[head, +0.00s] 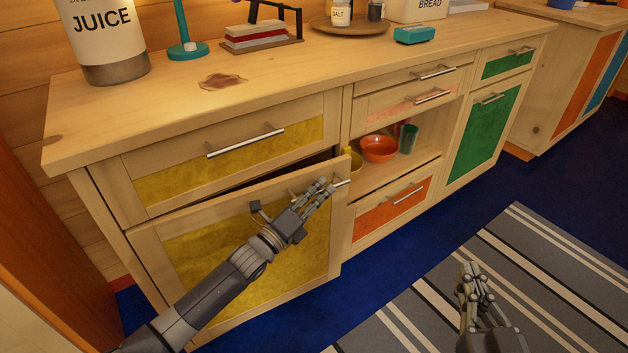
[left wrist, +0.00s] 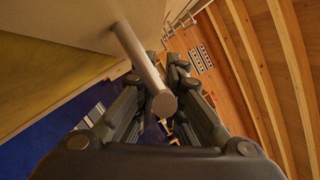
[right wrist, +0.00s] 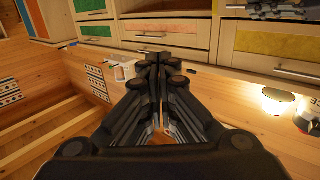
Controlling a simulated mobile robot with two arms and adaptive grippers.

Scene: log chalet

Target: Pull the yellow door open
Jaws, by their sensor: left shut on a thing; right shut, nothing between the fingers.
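The yellow door (head: 205,255) is the lower left front of the wooden cabinet. It stands slightly ajar, with a dark gap along its top edge. My left gripper (head: 328,187) is at the door's upper right corner, shut on the metal bar handle (head: 342,183). In the left wrist view the handle (left wrist: 146,70) runs between the fingers, with the yellow panel (left wrist: 40,75) at the left. My right gripper (head: 475,282) is shut and empty, in front of the cabinet above the striped rug. Its closed fingers also show in the right wrist view (right wrist: 158,75).
A yellow drawer (head: 235,152) sits shut above the door. The floor around the striped rug (head: 530,265) is clear.

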